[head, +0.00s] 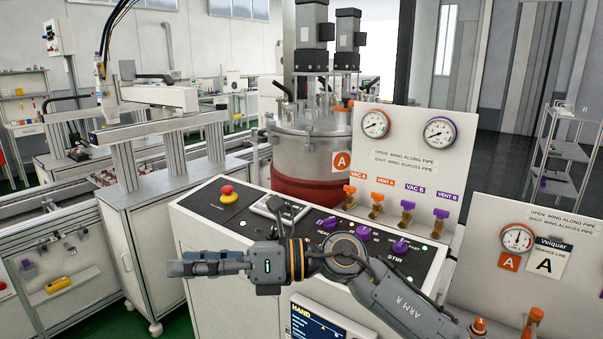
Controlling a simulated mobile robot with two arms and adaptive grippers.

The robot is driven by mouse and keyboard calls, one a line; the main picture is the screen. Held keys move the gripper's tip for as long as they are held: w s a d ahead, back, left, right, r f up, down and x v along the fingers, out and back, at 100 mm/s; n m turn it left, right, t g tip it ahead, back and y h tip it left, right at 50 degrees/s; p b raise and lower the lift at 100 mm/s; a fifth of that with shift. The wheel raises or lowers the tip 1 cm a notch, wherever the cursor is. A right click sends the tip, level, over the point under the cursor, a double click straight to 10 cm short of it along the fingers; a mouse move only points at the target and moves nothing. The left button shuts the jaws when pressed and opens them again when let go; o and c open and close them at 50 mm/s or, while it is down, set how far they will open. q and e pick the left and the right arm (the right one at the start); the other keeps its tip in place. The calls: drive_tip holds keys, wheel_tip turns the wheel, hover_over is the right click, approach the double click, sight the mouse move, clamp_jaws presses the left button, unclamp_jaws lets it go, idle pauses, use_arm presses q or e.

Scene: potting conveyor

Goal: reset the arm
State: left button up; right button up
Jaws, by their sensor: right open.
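My right arm reaches in from the lower right, with "ARM R" on its link. It is bent across the front of the control console (189,208). My right gripper (183,265) points to the left, in front of the console's left front edge. It is seen side-on, its fingers are open, and nothing shows between them. My left gripper is not in view.
The console carries a red mushroom button (227,190), purple knobs (400,246) and several small valves (377,198) below two gauges (375,124). A steel vessel (318,155) stands behind it. A conveyor frame (130,180) is at the left. Green floor shows lower left.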

drive_tip(key=w+d+f+m+t+h, duration=0.1)
drive_tip(key=w+d+m+t+h, duration=0.25)
drive_tip(key=d+m+t, duration=0.7)
drive_tip(key=w+d+f+m+t+h, duration=0.15)
drive_tip(key=w+d+m+t, duration=0.3)
drive_tip(key=m+t, duration=1)
drive_tip(key=s+d+f+m+g+h, duration=0.2)
drive_tip(key=d+f+m+g+h, duration=0.2)
drive_tip(key=d+f+m+h, duration=0.4)
drive_tip(key=s+d+f+m+g+h, duration=0.2)
drive_tip(key=d+f+m+g+h, duration=0.2)
drive_tip(key=d+f+m, duration=0.45)
drive_tip(key=s+d+f+m+g, duration=0.25)
drive_tip(key=s+f+g, duration=0.35)
drive_tip(key=s+f, duration=0.55)
drive_tip(key=s+d+f+m+g, duration=0.2)
drive_tip(key=s+f+m+g, duration=0.3)
drive_tip(key=s+f, duration=0.7)
drive_tip(key=s+f+n+g, duration=0.1)
drive_tip(key=s+f, duration=0.1)
drive_tip(key=f, duration=0.9)
drive_tip(key=s+f+n+g, duration=0.1)
drive_tip(key=s+f, duration=0.2)
drive_tip(key=f, duration=0.8)
drive_tip(key=s+d+f+g+h, duration=0.1)
drive_tip(key=s+d+f, duration=0.2)
drive_tip(key=s+f, duration=1.3)
drive_tip(key=shift+s+d+f, duration=0.15)
drive_tip(key=shift+s+f, duration=0.1)
drive_tip(key=shift+f, duration=0.2)
